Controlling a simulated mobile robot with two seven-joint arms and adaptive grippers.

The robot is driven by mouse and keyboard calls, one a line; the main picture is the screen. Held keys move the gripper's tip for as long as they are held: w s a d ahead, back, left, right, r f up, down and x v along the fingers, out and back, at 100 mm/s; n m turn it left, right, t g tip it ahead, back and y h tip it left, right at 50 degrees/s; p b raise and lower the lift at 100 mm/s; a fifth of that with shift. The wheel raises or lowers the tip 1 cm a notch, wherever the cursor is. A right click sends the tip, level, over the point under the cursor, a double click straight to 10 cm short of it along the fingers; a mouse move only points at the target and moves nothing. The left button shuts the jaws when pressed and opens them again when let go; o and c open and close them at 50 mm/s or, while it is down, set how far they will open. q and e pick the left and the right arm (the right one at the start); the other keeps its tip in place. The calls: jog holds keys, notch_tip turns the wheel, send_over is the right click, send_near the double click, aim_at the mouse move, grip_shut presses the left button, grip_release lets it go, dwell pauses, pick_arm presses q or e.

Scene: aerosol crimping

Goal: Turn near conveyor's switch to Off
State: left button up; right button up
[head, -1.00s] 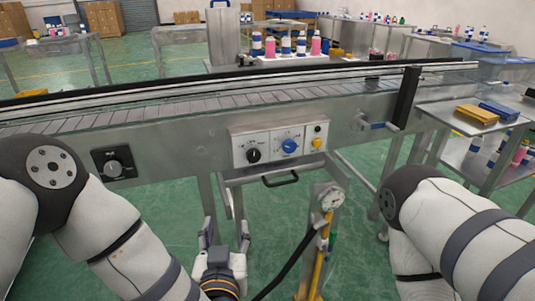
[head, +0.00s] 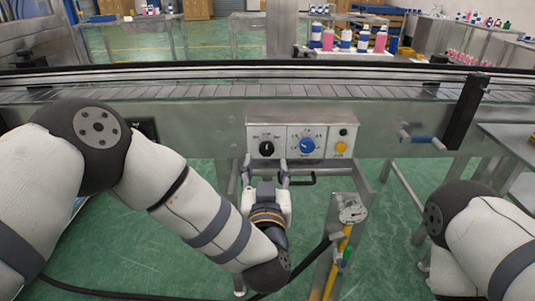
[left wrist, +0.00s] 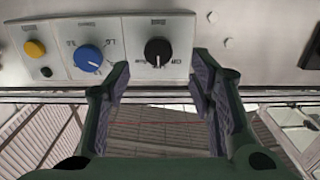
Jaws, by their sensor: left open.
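The near conveyor (head: 200,112) runs across the head view. Its white control panel (head: 325,133) carries a black switch knob (head: 267,148), a blue dial (head: 307,146), a yellow button (head: 341,147) and a small dark green button. The black knob also shows in the left wrist view (left wrist: 157,50), with its pointer upright between two labels; the one on its right looks like Off. My left gripper (head: 264,166) is open and empty just below the knob. In the left wrist view its fingers (left wrist: 162,82) stand apart, the knob beyond and between them, not touched. My right gripper is out of view.
A blue-handled crank (head: 420,139) sticks out from the conveyor at right. Bottles stand behind the belt.

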aim_at(267, 151)
pick_arm(q)
jog(key=w, duration=0.5)
jog(key=shift+w+f+b, duration=0.15)
jog(key=shift+f+b, duration=0.05)
jog(key=shift+b, duration=0.15)
jog(key=shift+w+d+r, duration=0.1)
jog(key=shift+w+r, duration=0.05)
jog(key=shift+w, duration=0.3)
jog(key=c, duration=1.2)
jog(key=shift+o, duration=0.2)
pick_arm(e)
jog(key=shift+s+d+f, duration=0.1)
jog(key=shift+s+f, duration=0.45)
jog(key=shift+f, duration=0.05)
pick_arm(q)
jog(key=n, duration=0.4)
jog(key=shift+n+p, duration=0.4)
jog(key=shift+n, duration=2.5)
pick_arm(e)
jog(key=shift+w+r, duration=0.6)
